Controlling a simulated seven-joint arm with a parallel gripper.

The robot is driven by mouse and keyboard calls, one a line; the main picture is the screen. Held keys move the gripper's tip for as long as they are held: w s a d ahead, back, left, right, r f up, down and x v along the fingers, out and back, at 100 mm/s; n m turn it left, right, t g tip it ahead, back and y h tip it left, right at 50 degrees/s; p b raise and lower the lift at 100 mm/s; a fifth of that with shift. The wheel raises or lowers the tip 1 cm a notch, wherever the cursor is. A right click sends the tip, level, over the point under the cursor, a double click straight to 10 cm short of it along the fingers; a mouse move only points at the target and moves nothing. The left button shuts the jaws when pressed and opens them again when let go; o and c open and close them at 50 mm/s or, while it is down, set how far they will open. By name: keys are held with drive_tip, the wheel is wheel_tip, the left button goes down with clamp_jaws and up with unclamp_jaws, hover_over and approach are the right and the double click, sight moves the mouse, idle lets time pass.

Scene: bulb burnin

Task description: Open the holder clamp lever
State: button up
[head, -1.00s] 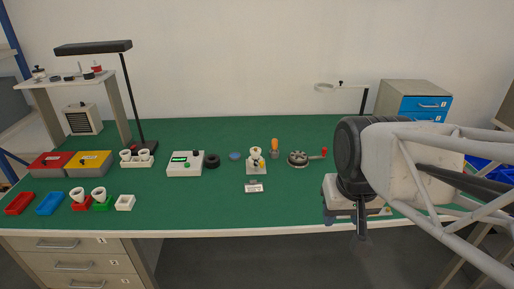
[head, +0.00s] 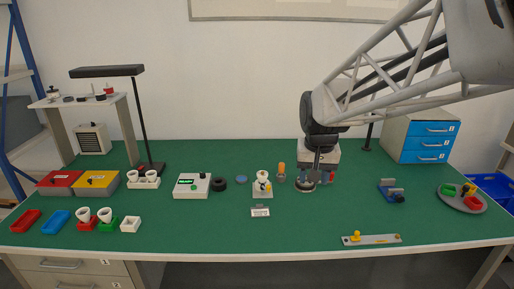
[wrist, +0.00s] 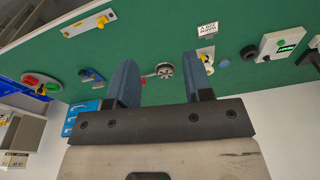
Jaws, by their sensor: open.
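A small white holder (head: 262,194) with a yellow part stands mid-table behind a label plate. It also shows in the wrist view (wrist: 205,50), partly behind a finger; I cannot make out its lever's position. Right of it is a round grey fixture (head: 305,188) with a red-tipped lever, partly hidden by my gripper in the head view. In the wrist view the fixture (wrist: 165,70) appears between the fingers, its red tip (wrist: 144,78) at left. My gripper (head: 316,180) is open and empty, pointing down near this fixture; I cannot tell its height.
An orange-handled tool (head: 281,168) stands between holder and fixture. A blue clamp-like fixture (head: 393,196) and a metal strip with a yellow knob (head: 372,240) lie to the right. A black ring (head: 219,184) and a white meter box (head: 192,187) are left. The front middle is clear.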

drive_tip(key=w+a+f, duration=0.2)
drive_tip(key=w+f, duration=0.1)
drive_tip(key=w, duration=0.5)
drive_tip(key=w+a+f, duration=0.2)
drive_tip(key=w+f, duration=0.1)
drive_tip(key=w, duration=0.6)
drive_tip(key=m+g, duration=0.2)
hover_over(268, 186)
drive_tip(key=f, duration=1.2)
drive_tip(key=shift+s+d+f, duration=0.2)
drive_tip(key=shift+s, duration=0.05)
drive_tip(key=shift+w+a+f, duration=0.15)
drive_tip(key=shift+w+f, duration=0.2)
drive_tip(key=shift+f, duration=0.05)
drive_tip(key=shift+f, duration=0.2)
drive_tip(key=shift+f, duration=3.7)
drive_tip(key=shift+c, duration=0.5)
clamp_jaws()
